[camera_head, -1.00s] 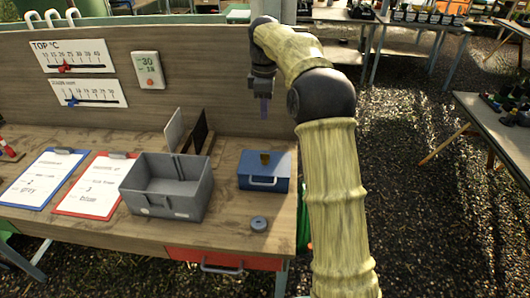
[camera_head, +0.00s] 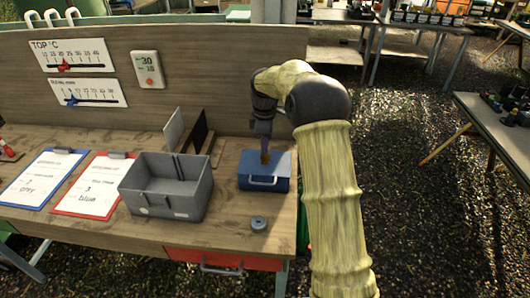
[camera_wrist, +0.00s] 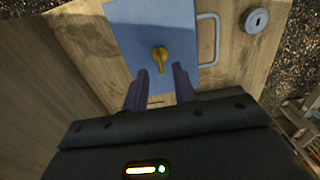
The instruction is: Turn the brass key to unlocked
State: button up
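The brass key (camera_wrist: 159,57) stands on the top face of the blue box (camera_wrist: 128,20) in the wrist view. In the head view the blue box (camera_head: 252,182) sits at the right end of the wooden bench, and the key (camera_head: 265,157) shows small on its lid. My gripper (camera_wrist: 158,78) is open in the wrist view, its two dark fingers apart on either side of the line to the key. The fingertips look close to the key, but I cannot tell their height above it. In the head view my gripper (camera_head: 264,140) points down over the box.
A grey open bin (camera_head: 168,202) stands left of the box. A grey round disc (camera_head: 258,223) lies in front of the box, and it also shows in the wrist view (camera_wrist: 257,19). Two clipboards (camera_head: 42,180) (camera_head: 98,188) lie farther left. A board (camera_head: 215,100) rises behind.

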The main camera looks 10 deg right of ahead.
aim_at(265, 158)
jog(key=shift+f, duration=2)
grip_shut()
